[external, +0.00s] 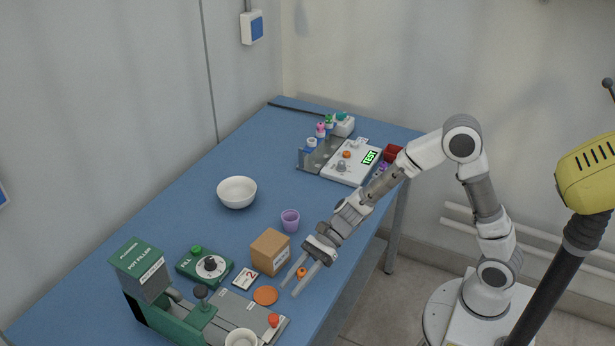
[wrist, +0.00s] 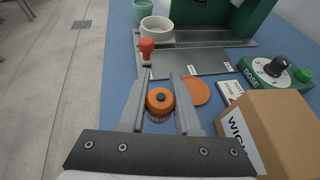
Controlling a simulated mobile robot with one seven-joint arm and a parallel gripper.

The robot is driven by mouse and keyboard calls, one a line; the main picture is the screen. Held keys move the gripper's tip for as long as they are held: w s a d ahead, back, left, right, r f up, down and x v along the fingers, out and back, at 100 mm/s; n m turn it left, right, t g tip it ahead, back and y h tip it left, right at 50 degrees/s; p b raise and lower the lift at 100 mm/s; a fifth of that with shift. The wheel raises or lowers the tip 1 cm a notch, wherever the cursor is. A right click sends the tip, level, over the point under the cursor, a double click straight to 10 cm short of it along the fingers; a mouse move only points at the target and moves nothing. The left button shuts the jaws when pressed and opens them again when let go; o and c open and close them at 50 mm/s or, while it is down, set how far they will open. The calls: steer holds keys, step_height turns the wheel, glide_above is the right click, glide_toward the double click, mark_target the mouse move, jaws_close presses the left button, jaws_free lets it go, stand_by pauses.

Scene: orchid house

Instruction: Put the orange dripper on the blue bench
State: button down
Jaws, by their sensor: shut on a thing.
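The orange dripper (external: 301,272) is a small piece with an orange top. In the wrist view the dripper (wrist: 160,103) sits between the two fingers, its orange cap with a dark centre facing the camera and a pale, marked body below. My gripper (external: 290,290) is shut on it, fingers pointing down and forward at the right edge of the blue bench (external: 185,210). In the wrist view my gripper (wrist: 161,78) has a finger on each side of it. I cannot tell whether its underside touches the bench.
A cardboard box (external: 270,252) stands close beside my gripper. An orange disc (external: 265,295) lies flat nearby. The green pot filler (external: 160,295) and dose box (external: 205,267) stand beyond. A white bowl (external: 237,192) and purple cup (external: 290,220) leave clear bench around them.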

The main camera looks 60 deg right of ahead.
mark_target(294, 296)
steer(key=shift+a+f, duration=0.2)
steer(key=shift+f+b, duration=0.9)
steer(key=shift+f, duration=0.95)
steer(key=shift+f, duration=0.2)
steer(key=c, duration=0.6)
jaws_free()
steer(key=shift+r, duration=0.1)
